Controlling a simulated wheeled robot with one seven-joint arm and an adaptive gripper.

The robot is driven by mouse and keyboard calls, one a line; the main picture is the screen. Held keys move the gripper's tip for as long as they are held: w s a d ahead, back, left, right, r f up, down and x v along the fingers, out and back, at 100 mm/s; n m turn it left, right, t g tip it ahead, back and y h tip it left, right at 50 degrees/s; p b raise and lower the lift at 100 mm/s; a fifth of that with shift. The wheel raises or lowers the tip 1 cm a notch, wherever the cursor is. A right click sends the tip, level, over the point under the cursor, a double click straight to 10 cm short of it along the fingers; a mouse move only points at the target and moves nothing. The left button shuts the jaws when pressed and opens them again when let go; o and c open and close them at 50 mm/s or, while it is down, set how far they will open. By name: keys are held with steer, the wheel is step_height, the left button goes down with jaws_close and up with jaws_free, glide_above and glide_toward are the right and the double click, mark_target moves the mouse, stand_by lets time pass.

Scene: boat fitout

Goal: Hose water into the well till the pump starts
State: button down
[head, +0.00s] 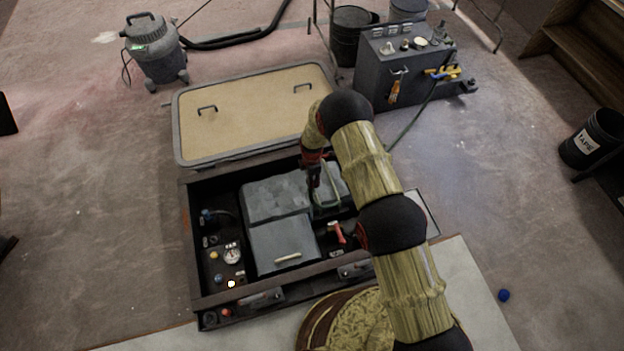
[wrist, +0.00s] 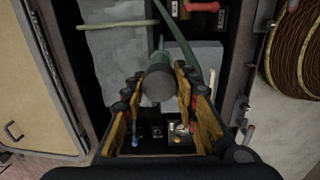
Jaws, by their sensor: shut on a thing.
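My gripper (head: 315,175) reaches down into the open, dark-framed bay in the floor. In the wrist view my gripper (wrist: 160,110) is shut on the hose end (wrist: 158,82), a grey-green round piece. A green hose (wrist: 182,35) runs beside it; it also shows at the grey cabinet in the head view (head: 408,128). The control panel (head: 222,262) at the bay's left carries a round gauge (head: 232,254), coloured buttons and a lit yellow-white lamp (head: 231,284). The well opening and any water are not clearly visible; my arm hides part of the bay.
Grey lidded boxes (head: 280,243) fill the bay's middle. A red-handled lever (head: 337,232) is right of them. The tan hatch lid (head: 255,112) lies behind the bay. A grey cabinet (head: 400,70) stands at the back, a vacuum (head: 155,48) at back left.

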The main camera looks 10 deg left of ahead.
step_height(320, 180, down, 7)
steer(key=b, duration=0.3)
steer(key=shift+f, duration=0.2)
steer(key=shift+s, duration=0.1)
stand_by(0.7)
steer(key=s+d+r+p, duration=0.1)
steer(key=s+d+p, duration=0.3)
steer(key=s, duration=0.6)
steer(key=s+d+r+p, duration=0.1)
steer(key=s+d+p, duration=0.3)
steer(key=s, duration=0.7)
steer(key=s+d+r+p, duration=0.2)
steer(key=s+d+p, duration=0.2)
steer(key=s+d, duration=0.3)
steer(key=s, duration=0.4)
steer(key=shift+s+d, duration=0.15)
steer(key=shift+d, duration=0.2)
